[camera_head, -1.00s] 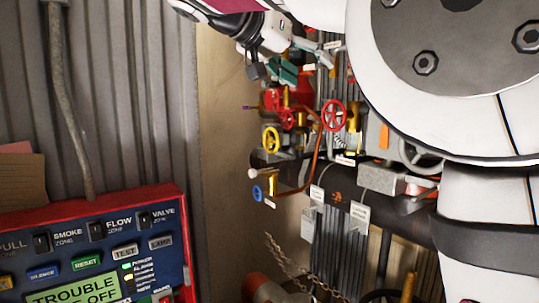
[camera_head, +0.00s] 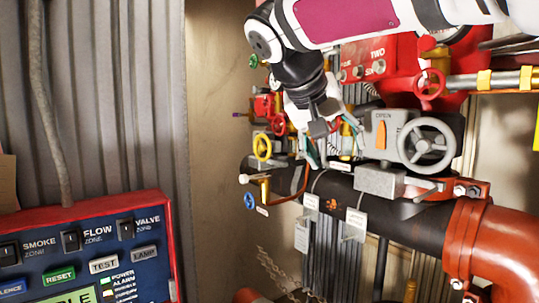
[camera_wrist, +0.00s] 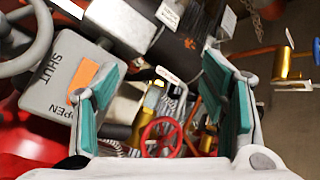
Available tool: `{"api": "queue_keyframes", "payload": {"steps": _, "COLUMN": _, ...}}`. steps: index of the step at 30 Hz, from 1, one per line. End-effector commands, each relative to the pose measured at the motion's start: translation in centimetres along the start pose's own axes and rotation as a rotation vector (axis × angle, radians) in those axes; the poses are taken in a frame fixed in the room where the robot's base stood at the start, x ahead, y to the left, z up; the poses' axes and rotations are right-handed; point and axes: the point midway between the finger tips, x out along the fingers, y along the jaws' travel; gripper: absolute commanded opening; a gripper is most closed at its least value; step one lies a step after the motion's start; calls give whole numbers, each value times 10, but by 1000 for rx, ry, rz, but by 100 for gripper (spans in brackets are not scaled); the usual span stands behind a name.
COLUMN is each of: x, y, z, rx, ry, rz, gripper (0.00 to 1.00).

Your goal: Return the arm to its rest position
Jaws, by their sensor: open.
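My gripper (camera_head: 330,145) hangs from my white and maroon arm in the head view, pointing down in front of the riser's valves. In the wrist view my gripper (camera_wrist: 165,105) shows two teal-padded fingers spread wide with nothing between the pads. Beyond the fingers are a red handwheel (camera_wrist: 162,138) and the black pipe (camera_wrist: 195,30). A grey actuator box (camera_wrist: 70,85) marked OPEN and SHUT, with an orange indicator, lies just beyond the left finger. In the head view this box (camera_head: 385,135) is right of my gripper. I cannot tell whether the fingers touch anything.
A grey handwheel (camera_head: 427,145) fronts the box. The black pipe (camera_head: 375,205) meets an orange-red pipe (camera_head: 490,240). Yellow (camera_head: 262,147) and blue (camera_head: 249,201) handwheels are left of my gripper. A red-framed alarm panel (camera_head: 85,250) stands at lower left. Bare tan wall (camera_head: 215,120) lies between.

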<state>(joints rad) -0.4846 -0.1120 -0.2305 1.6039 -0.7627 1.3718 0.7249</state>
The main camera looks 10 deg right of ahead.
Motion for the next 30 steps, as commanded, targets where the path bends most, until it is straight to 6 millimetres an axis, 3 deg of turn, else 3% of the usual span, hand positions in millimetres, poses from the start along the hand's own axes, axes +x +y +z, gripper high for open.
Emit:
{"api": "queue_keyframes", "payload": {"steps": 16, "x": 6, "y": 0, "z": 11, "rx": -21, "ry": -19, "rz": -25, "gripper": 66}}
{"api": "queue_keyframes", "payload": {"steps": 19, "x": 10, "y": 4, "z": 26, "rx": -43, "ry": -41, "rz": -59, "gripper": 66}}
{"api": "queue_keyframes", "payload": {"steps": 23, "x": 20, "y": 10, "z": 76, "rx": -111, "ry": -96, "rz": -172, "gripper": 66}}
{"api": "queue_keyframes", "payload": {"steps": 30, "x": 26, "y": 0, "z": 206, "rx": -227, "ry": -142, "rz": -449, "gripper": 66}}
